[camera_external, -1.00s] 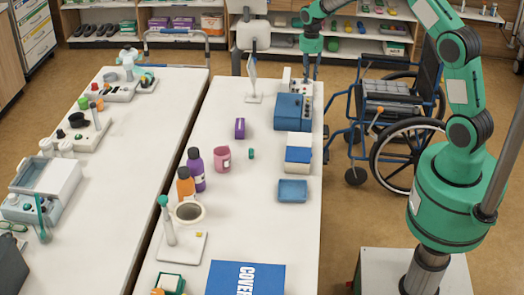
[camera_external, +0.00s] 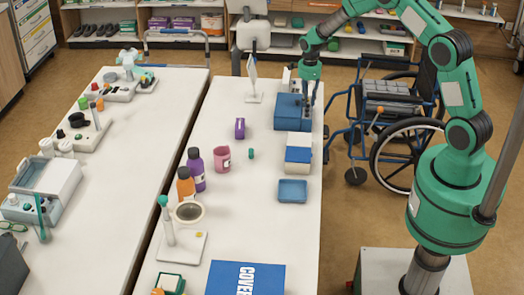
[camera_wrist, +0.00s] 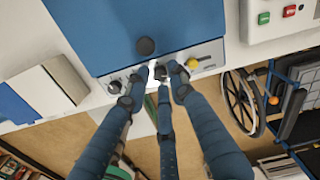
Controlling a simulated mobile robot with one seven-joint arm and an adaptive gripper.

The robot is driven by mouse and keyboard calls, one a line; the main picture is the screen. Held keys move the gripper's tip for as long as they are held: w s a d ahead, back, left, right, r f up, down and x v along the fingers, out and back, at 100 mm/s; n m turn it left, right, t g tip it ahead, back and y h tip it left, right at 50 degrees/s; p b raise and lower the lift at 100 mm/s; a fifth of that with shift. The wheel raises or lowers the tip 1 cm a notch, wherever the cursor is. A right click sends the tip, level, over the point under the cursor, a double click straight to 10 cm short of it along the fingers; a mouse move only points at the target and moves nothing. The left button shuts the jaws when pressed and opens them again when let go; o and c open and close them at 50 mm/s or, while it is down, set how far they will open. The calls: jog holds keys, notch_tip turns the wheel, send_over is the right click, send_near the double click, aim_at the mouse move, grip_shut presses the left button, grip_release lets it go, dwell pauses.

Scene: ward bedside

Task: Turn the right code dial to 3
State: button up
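The fingers cover that part, so a dial there is mostly hidden. I cannot tell whether they touch it, and no dial numbers are readable.
A white unit with green and red buttons (camera_wrist: 289,11) stands right of the box. A white and blue box (camera_external: 298,152) and a blue tray (camera_external: 293,191) stand on the table's near side. A wheelchair (camera_external: 395,125) stands close to the right of the table.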

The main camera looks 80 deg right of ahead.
jog(key=shift+f, duration=0.35)
grip_shut()
jog(key=shift+m, duration=0.9)
grip_release()
